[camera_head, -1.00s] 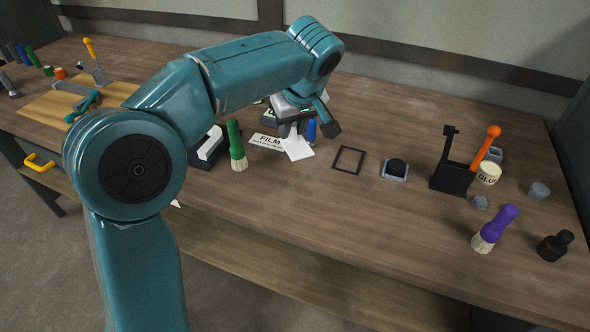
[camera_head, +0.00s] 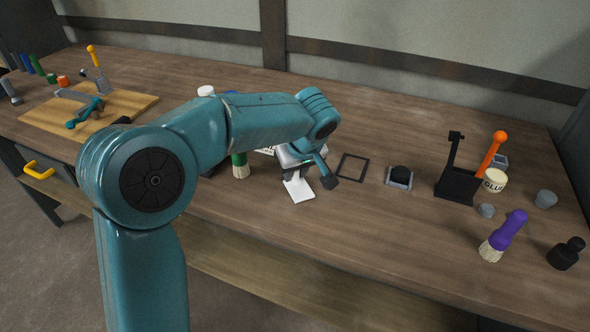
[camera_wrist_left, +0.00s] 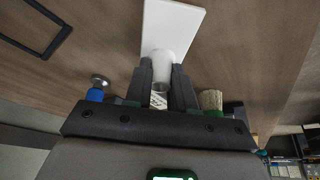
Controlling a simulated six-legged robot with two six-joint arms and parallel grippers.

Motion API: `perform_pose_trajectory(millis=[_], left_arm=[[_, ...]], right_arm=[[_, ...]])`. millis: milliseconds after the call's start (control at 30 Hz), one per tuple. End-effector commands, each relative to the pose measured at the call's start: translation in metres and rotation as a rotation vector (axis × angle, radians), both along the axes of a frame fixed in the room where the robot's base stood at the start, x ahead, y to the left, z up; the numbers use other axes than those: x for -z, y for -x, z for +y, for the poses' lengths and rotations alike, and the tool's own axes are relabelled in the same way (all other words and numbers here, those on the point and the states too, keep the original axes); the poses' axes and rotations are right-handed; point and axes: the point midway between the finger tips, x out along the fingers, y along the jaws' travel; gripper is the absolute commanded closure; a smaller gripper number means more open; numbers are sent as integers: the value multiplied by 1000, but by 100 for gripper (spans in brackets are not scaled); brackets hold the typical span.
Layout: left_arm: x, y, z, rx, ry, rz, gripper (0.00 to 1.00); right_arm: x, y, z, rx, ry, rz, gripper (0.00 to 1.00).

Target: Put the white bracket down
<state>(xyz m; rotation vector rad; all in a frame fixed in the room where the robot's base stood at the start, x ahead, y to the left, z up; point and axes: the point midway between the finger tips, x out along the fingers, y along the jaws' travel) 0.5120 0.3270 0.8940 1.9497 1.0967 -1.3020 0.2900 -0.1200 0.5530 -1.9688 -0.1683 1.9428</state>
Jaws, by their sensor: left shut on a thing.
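The white bracket (camera_head: 299,190) is a flat white plate with a rounded stub. In the head view it is at my left gripper (camera_head: 297,172), just left of the black square outline. In the left wrist view the plate (camera_wrist_left: 172,28) extends beyond the fingertips, and my left gripper (camera_wrist_left: 162,72) is shut on its rounded stub. The plate is at or just over the table; I cannot tell whether it touches. My right gripper does not show.
A black square outline (camera_head: 352,167) lies on the wooden table (camera_head: 400,230). A green-handled brush (camera_head: 240,167) stands close to the left of the gripper. A grey block with a black knob (camera_head: 399,178) is to the right. The table front is clear.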

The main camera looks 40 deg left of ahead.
Motion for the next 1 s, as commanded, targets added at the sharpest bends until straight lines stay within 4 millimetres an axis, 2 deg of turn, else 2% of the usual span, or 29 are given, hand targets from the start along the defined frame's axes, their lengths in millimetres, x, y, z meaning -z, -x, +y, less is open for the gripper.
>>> perform_pose_trajectory(millis=[33,67,100,133,400,533,900,1000], left_arm=[[3,0,0,0,0,0,100],[2,0,0,0,0,0,70],[2,0,0,0,0,0,57],[2,0,0,0,0,0,51],[1,0,0,0,0,0,51],[-8,1,-2,1,0,-2,51],[-85,17,-29,2,1,-4,51],[-99,20,-35,2,1,-1,51]], right_arm=[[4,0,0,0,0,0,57],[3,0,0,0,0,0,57],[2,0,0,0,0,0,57],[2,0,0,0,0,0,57],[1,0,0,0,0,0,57],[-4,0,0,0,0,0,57],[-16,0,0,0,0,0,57],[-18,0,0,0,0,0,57]])
